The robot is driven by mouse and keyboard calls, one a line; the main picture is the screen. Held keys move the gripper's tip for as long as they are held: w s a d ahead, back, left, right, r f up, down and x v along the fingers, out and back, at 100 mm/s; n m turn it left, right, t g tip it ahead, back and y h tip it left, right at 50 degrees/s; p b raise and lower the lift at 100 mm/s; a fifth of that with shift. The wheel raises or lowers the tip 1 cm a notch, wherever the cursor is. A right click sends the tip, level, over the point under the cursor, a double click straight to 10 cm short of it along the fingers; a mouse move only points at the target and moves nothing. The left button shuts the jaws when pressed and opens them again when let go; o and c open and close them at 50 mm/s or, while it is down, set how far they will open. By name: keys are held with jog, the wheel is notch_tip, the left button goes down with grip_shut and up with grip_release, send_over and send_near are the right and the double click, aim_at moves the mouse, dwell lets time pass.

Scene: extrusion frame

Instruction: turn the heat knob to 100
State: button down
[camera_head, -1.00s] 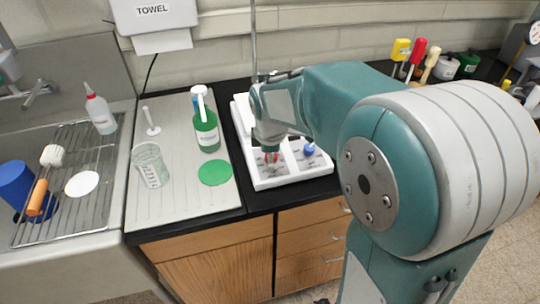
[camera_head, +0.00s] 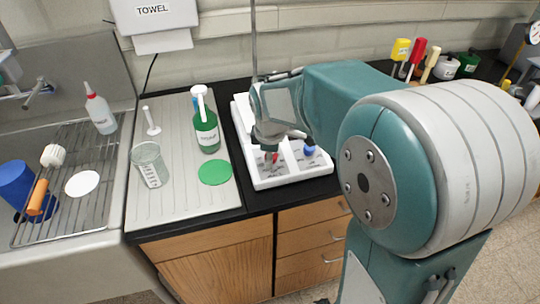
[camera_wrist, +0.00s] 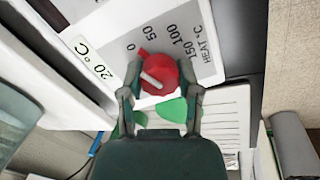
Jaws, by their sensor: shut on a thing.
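The red heat knob (camera_wrist: 162,76) sits on a panel marked 0, 50, 100, 150 and HEAT °C. In the head view, my gripper (camera_head: 268,160) is down at the left part of the white hotplate (camera_head: 285,181); the knob shows there only as a small red patch. A white display (camera_wrist: 93,57) reads 20 °C.
A blue knob (camera_head: 309,149) stands on the hotplate to the right of my gripper. A green disc (camera_head: 214,172), a green bottle (camera_head: 207,134) and a glass beaker (camera_head: 149,165) stand to the left. A thin rod (camera_head: 254,40) rises behind the hotplate.

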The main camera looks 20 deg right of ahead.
jog(key=m, duration=0.7)
jog(key=shift+f, duration=0.1)
jog(key=m, duration=0.3)
jog(key=shift+m, duration=0.4)
jog(key=shift+d+m+y, duration=0.1)
jog(key=shift+m+y, duration=0.2)
jog(key=shift+m, duration=1.3)
jog(key=shift+c, duration=1.5)
grip_release()
